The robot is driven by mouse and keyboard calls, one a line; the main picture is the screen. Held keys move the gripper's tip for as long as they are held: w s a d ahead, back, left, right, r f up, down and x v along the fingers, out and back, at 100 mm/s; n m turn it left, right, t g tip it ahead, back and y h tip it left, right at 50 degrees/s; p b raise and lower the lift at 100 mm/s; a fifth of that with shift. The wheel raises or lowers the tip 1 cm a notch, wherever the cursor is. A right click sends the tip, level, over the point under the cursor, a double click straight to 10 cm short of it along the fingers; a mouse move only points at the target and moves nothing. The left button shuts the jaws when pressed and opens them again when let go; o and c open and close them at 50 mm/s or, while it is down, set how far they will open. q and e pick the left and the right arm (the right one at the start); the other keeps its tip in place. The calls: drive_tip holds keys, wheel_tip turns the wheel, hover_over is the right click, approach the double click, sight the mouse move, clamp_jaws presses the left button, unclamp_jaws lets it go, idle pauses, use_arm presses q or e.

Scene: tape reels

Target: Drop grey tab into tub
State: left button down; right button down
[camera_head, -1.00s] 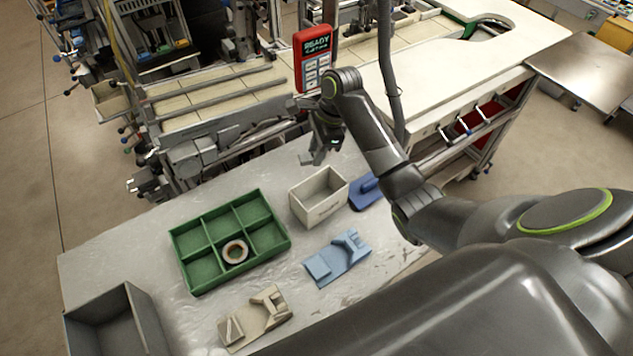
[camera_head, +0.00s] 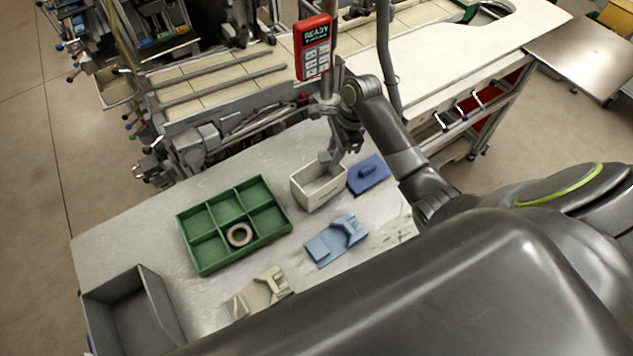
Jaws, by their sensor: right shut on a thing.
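My right gripper (camera_head: 338,153) is shut on a small grey tab (camera_head: 325,158). It holds the tab at the back edge of the off-white tub (camera_head: 319,197), seemingly just above the opening. The tub is a small open box standing upright on the grey table. The picture does not show clearly whether the tab touches the rim. The inside of the tub is only partly seen. My left gripper is out of view.
Left of the tub is a green six-compartment tray (camera_head: 205,262) with a tape reel (camera_head: 240,235) in a front compartment. A dark blue block (camera_head: 369,175), a light blue fixture (camera_head: 337,240), a beige fixture (camera_head: 258,293) and a grey bin (camera_head: 147,272) also stand on the table.

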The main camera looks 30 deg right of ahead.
drive_tip(key=shift+f, duration=0.25)
drive_tip(key=c, duration=1.1)
unclamp_jaws()
drive_tip(key=shift+r, duration=0.1)
